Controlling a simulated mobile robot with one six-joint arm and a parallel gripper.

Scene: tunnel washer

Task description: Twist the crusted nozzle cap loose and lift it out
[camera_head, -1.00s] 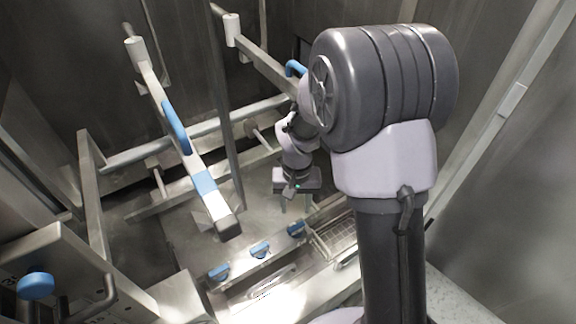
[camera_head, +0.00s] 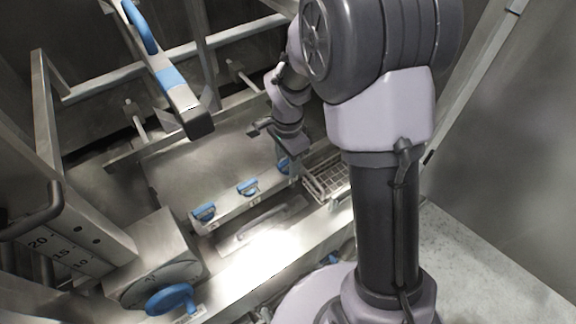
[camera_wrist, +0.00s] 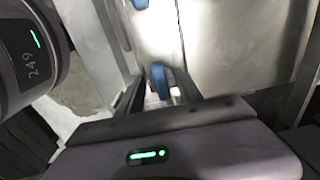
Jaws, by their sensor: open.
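Three blue caps with wing-like handles sit in a row on a metal ledge: a left cap (camera_head: 204,212), a middle cap (camera_head: 248,187) and a right cap (camera_head: 283,166). Crust on them is too small to make out in the head view. My gripper (camera_head: 289,168) is open and points down at the right cap, partly covering it. In the wrist view a blue cap (camera_wrist: 160,79) with a pale patch beside it shows between the open fingers. I cannot tell whether the fingers touch it.
A wire basket (camera_head: 327,178) lies right of the caps. A beam with a blue grip (camera_head: 170,78) hangs at upper left. A blue handwheel (camera_head: 170,299) and a box with a number scale (camera_head: 66,254) stand at lower left.

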